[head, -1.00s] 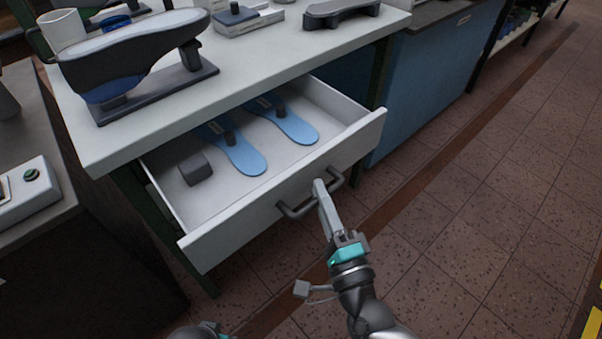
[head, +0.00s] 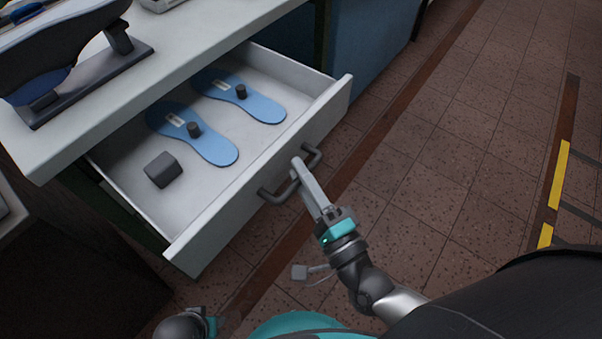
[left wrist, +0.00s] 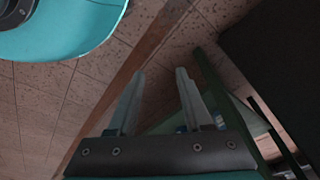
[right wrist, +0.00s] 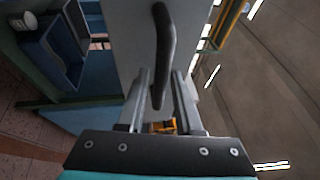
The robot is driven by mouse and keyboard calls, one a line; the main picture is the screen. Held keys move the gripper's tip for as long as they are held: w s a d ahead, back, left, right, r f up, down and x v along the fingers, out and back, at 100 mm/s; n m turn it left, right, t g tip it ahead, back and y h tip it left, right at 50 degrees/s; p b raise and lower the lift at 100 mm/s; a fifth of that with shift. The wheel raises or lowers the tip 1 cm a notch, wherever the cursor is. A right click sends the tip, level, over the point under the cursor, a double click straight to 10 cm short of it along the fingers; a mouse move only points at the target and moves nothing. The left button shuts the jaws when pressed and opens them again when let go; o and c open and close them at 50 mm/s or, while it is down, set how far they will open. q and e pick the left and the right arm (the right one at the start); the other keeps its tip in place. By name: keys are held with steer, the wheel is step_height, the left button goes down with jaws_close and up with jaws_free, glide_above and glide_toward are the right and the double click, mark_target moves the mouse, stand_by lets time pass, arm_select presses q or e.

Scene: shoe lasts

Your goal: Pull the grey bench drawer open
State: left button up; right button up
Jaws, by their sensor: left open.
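The grey bench drawer (head: 262,195) stands well open below the bench top. Its dark bar handle (head: 273,193) is on the front panel. My right gripper (head: 300,168) is at the handle in the head view. In the right wrist view, the handle (right wrist: 163,45) runs down between the two fingers of the right gripper (right wrist: 160,95), which are close around it. My left gripper (left wrist: 157,85) is open and empty over the floor in the left wrist view. In the head view only part of the left arm shows at the bottom edge.
Two blue insole shapes with dark pegs (head: 208,146) and a dark grey block (head: 163,169) lie in the drawer. A shoe last on a stand (head: 90,80) is on the bench top (head: 175,72). Tiled floor (head: 420,150) is clear to the right.

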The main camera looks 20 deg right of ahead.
steer(key=shift+o, duration=0.8)
steer(key=shift+s+f, duration=0.1)
steer(key=shift+s, duration=0.1)
arm_select(q)
steer(key=f, duration=0.1)
steer(key=s+a+f+p, duration=0.1)
steer(key=shift+s+a+f+p, duration=0.15)
steer(key=shift+f+p, duration=0.15)
steer(key=shift+f, duration=0.1)
arm_select(e)
steer(key=v, duration=1.4)
steer(key=shift+s+d, duration=0.15)
steer(key=shift+s, duration=0.2)
